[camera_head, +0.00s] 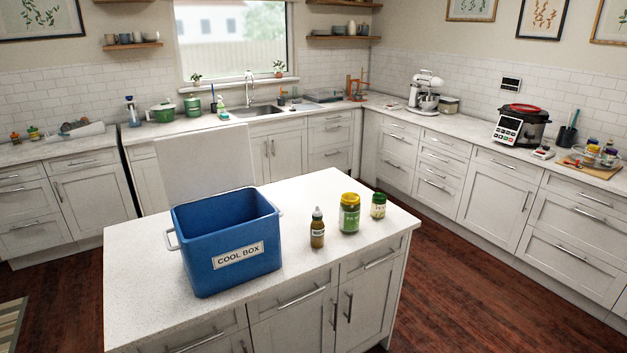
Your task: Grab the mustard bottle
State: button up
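My gripper is not in view.
The blue box marked COOL BOX (225,243) stands on the island's left part. A yellow-lidded jar with a green label (349,214) and a smaller green-lidded jar (378,206) stand right of the bottle.

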aim_at(316, 225)
jog(key=i+j+z, duration=0.1)
jog(key=i+j, duration=0.4)
jog(key=i, duration=0.15)
jog(key=i+j, duration=0.55)
jog(key=i+l+z, duration=0.05)
jog(key=i, duration=0.05)
